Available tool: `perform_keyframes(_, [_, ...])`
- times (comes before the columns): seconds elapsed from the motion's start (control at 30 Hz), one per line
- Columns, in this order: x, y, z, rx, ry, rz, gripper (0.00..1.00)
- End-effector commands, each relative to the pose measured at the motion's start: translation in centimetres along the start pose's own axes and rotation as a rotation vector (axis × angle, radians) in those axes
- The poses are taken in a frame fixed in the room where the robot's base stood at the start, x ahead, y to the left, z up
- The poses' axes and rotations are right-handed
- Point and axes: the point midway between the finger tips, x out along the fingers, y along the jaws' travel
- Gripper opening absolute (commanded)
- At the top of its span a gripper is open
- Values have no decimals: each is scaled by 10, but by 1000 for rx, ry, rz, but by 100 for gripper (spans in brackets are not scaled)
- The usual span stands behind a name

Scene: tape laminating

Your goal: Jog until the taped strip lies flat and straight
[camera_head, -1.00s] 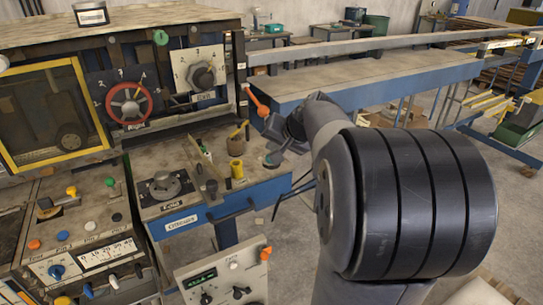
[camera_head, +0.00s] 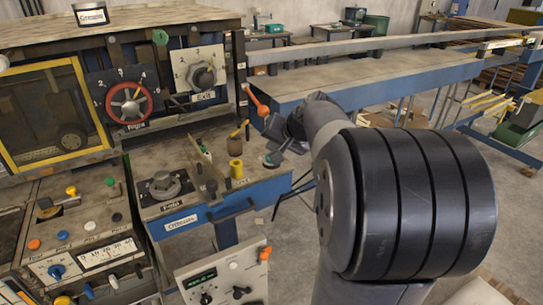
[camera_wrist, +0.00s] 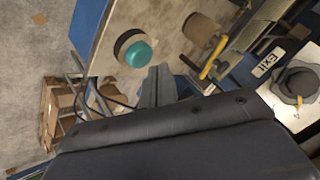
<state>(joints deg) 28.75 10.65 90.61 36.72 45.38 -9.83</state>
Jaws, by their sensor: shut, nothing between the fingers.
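A round teal push button (camera_wrist: 138,54) in a dark collar sits on the worn machine top. It also shows in the head view (camera_head: 271,160), at the right end of the small blue bench. My gripper (camera_wrist: 160,70) is shut and empty, its tips close to the button in the wrist view; I cannot tell whether they touch anything. In the head view my gripper (camera_head: 273,142) is small and partly hidden by my arm. A yellow-framed window (camera_head: 55,112) on the machine shows a dark roll inside. I cannot make out the taped strip.
An orange-tipped lever (camera_head: 257,103) rises behind. A red handwheel (camera_head: 129,103) and an exit dial (camera_head: 203,77) are on the upright panel. A long blue table (camera_head: 370,82) lies behind.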

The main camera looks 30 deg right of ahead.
Motion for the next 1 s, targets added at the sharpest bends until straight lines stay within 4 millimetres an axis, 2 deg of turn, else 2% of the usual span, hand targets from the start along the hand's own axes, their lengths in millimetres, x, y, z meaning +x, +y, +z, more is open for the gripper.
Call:
perform_keyframes(0.23, [6, 4, 4, 0, 0, 0, 0])
perform_keyframes(1.0, [9, 6, 6, 0, 0, 0, 0])
